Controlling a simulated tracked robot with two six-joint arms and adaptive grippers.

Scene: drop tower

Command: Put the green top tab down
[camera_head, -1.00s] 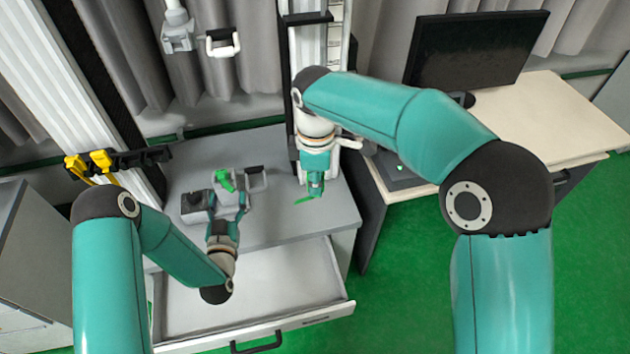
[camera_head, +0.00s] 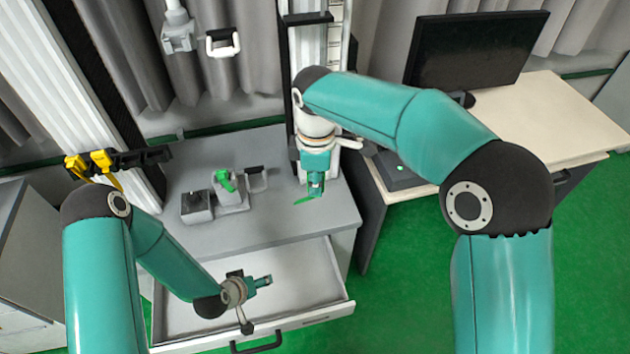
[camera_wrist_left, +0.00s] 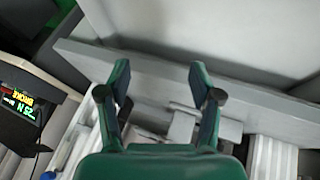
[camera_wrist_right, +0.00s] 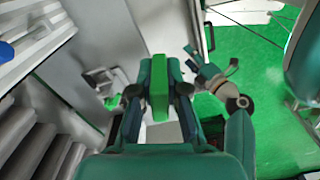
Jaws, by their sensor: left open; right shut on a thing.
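The green top tab (camera_head: 304,200) shows in the head view as a thin green piece at the tip of my right gripper (camera_head: 316,188). In the right wrist view the tab (camera_wrist_right: 159,84) is a green bar gripped between both fingers. My right gripper is shut on it, above the right part of the grey worktop (camera_head: 285,215). My left gripper (camera_head: 262,281) is open and empty over the open drawer. In the left wrist view its two fingers (camera_wrist_left: 160,85) stand wide apart with nothing between them.
A grey fixture with a green part (camera_head: 226,182) stands on the worktop's left half, beside a dark-topped block (camera_head: 196,207). The open drawer (camera_head: 300,265) looks empty. A desk with a monitor (camera_head: 470,48) stands at right. The worktop's front middle is clear.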

